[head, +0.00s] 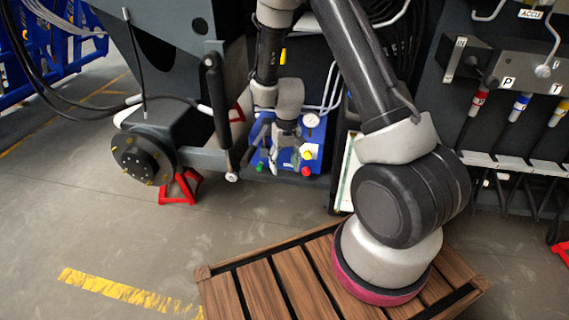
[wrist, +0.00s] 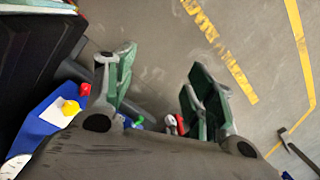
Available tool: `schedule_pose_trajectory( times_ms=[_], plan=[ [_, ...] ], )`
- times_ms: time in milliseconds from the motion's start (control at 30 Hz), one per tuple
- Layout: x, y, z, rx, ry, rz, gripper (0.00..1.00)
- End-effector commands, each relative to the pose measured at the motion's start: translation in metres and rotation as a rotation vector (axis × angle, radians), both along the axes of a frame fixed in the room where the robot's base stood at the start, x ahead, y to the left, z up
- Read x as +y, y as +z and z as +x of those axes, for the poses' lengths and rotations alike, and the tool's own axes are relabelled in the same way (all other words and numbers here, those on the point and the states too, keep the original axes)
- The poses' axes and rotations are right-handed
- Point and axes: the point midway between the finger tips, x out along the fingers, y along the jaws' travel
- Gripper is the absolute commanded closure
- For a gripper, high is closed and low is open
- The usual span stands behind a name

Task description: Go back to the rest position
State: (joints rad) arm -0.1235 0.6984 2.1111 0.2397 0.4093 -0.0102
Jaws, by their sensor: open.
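My gripper (head: 285,158) hangs in front of a blue panel in the head view, pointing down. In the wrist view its two green-padded fingers (wrist: 158,92) stand wide apart with nothing between them but floor. The gripper is open and empty. My arm reaches from the wooden slatted platform at the front up and over to the panel.
The blue panel (head: 317,137) carries a round gauge and red, green and yellow knobs close to the gripper; it also shows in the wrist view (wrist: 40,128). A dark chassis with a round hub (head: 145,157) stands left. Hoses and a valve block (head: 510,70) are right. Floor at front left is clear.

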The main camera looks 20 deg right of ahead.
Motion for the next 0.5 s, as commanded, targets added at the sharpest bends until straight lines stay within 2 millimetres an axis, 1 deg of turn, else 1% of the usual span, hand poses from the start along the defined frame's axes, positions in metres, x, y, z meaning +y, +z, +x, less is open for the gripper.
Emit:
schedule_pose_trajectory(
  times_ms=[400,500],
  plan=[
    [0.0,-0.0001,-0.0003,0.001,0.0,0.0,0.45],
    [0.0003,0.0007,-0.0075,0.033,0.005,0.002,0.45]
  ],
)
